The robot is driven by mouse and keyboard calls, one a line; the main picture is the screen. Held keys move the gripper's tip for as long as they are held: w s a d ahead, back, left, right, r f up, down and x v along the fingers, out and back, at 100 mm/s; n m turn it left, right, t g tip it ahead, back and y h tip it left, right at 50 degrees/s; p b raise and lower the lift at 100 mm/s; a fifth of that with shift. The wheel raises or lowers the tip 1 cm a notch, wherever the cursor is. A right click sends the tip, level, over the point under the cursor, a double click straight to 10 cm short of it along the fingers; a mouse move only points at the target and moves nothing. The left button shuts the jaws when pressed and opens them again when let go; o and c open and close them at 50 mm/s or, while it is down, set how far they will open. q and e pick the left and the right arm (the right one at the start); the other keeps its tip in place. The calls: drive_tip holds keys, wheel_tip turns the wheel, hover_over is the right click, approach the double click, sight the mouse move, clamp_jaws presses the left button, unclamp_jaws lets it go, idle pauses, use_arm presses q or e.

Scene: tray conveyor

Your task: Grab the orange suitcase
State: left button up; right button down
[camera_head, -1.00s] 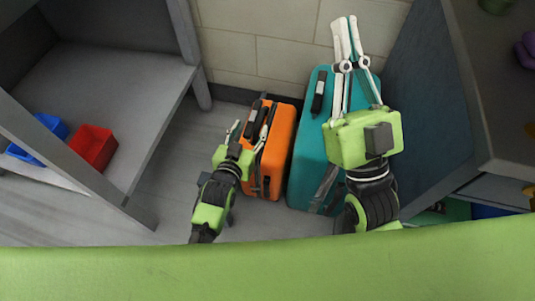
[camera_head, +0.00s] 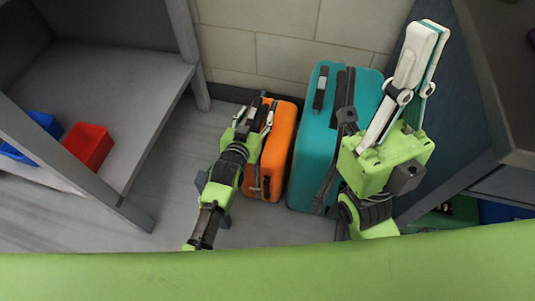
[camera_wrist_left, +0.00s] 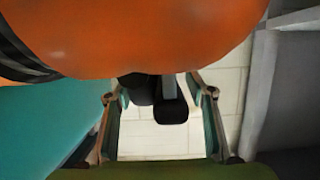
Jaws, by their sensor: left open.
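The orange suitcase (camera_head: 281,150) stands upright on the floor near the back wall, its black handle on its left side in the head view. My left gripper (camera_head: 252,112) is open at that handle, its fingers on either side of it. In the left wrist view the orange shell (camera_wrist_left: 150,35) fills the top, and the black handle (camera_wrist_left: 170,108) lies between the spread fingers of the left gripper (camera_wrist_left: 160,98), apparently touching neither. My right gripper (camera_head: 430,32) is raised above the right side and holds nothing visible; its fingers overlap, so its opening is unclear.
A teal suitcase (camera_head: 318,150) stands close to the right of the orange one. A grey shelf (camera_head: 125,75) at left holds a red bin (camera_head: 88,146) and a blue bin (camera_head: 42,130). The tiled wall (camera_head: 285,55) is close behind. Grey floor (camera_head: 180,150) is free at left.

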use_arm(q)
clamp_jaws()
drive_tip(key=shift+w+r, duration=0.15)
drive_tip(key=shift+r, duration=0.3)
